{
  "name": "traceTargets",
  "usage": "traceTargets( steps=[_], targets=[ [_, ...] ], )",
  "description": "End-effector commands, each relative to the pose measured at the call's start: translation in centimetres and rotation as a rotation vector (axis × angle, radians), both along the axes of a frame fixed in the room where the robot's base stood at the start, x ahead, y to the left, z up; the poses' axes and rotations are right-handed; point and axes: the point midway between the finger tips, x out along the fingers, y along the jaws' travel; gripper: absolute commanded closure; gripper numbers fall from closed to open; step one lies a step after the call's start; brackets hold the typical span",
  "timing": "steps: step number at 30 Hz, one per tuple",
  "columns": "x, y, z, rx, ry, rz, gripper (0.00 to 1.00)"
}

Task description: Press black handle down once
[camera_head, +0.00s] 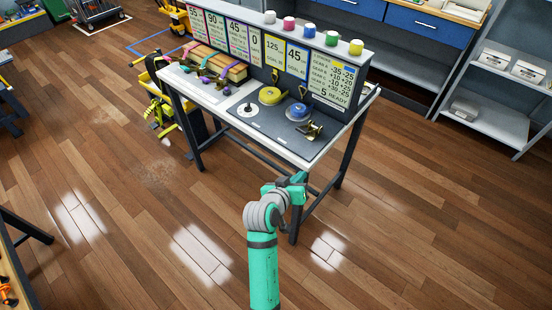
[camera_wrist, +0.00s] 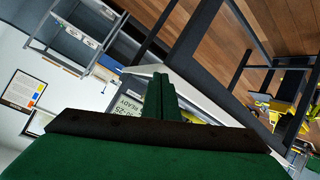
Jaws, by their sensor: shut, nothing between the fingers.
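A brass and dark ratchet-like device (camera_head: 312,130) sits near the front right corner of the grey mat on the workbench. It is small, and I cannot clearly make out a black handle on it. A white disc with a dark knob (camera_head: 249,107) lies on the bench to its left. My gripper (camera_head: 299,179) is in front of the bench's right front corner, apart from the device. In the wrist view the dark green fingers (camera_wrist: 160,92) are together and empty. They hide part of the sign behind, and the device does not show there.
A yellow ring (camera_head: 270,95) and a blue roll (camera_head: 297,111) lie on the mat. Number signs (camera_head: 334,82) line the bench's back, with colored-lidded jars (camera_head: 309,30) on the ledge above. Straps over wooden blocks (camera_head: 222,68) are at left. A bench leg (camera_head: 295,222) stands near my arm. The foreground floor is clear.

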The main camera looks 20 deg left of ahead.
Motion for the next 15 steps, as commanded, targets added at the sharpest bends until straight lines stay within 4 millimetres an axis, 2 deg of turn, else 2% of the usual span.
traceTargets(
  steps=[1,6,11,15],
  targets=[
    [-1.0,-1.7,-1.2,-0.021,-0.009,0.016,1.0],
    [-4.4,-5.3,-3.7,-0.054,-0.052,0.087,1.0],
    [-8.8,-7.7,-5.8,-0.054,-0.078,0.149,1.0],
    [-13.4,-9.2,-7.3,-0.032,-0.091,0.193,1.0]
  ],
)
